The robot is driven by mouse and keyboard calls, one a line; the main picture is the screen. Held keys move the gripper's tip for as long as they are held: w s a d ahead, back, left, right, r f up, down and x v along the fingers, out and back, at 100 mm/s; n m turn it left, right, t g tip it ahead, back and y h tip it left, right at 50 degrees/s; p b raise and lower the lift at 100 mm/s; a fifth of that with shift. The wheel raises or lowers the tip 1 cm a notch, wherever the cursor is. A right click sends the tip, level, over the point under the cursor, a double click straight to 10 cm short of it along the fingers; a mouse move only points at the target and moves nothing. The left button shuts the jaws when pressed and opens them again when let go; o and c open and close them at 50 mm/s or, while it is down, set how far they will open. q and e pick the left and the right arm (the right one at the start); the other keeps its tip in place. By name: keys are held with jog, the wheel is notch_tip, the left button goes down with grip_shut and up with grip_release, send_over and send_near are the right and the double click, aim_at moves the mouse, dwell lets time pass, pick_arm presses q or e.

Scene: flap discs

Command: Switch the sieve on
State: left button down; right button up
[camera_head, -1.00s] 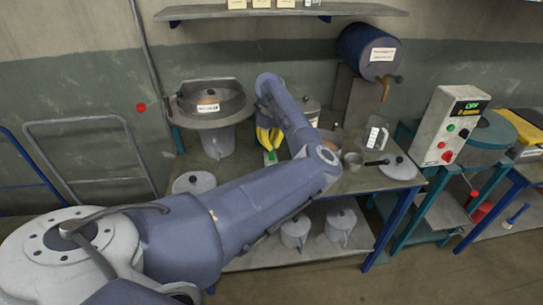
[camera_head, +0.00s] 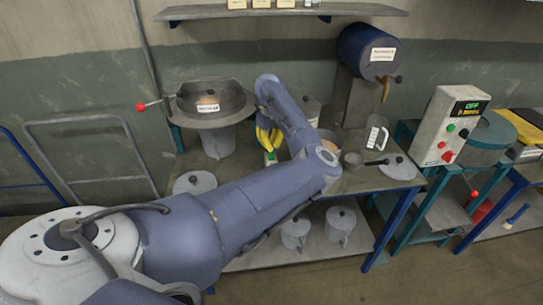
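A round grey bowl-shaped unit (camera_head: 237,103) with a label stands at the back left, with a bucket (camera_head: 217,142) under it. A lever with a red knob (camera_head: 141,107) sticks out to its left. I cannot tell for sure which unit is the sieve. My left gripper (camera_head: 268,140), with yellow fingers, points down over the table, right of the bucket and apart from the lever. Its opening is unclear. My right gripper is not in view.
The table (camera_head: 345,185) holds a jug (camera_head: 377,134), a pan (camera_head: 354,160) and lidded pots (camera_head: 399,167). A blue drum (camera_head: 366,50) with a crank stands behind. Lidded pots (camera_head: 341,226) stand on the lower shelf. A cart frame (camera_head: 85,121) is at left.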

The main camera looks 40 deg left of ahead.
aim_at(271, 154)
pick_arm(q)
jog(key=shift+f, duration=1.85)
dwell(1.1)
jog(key=shift+r, duration=3.55)
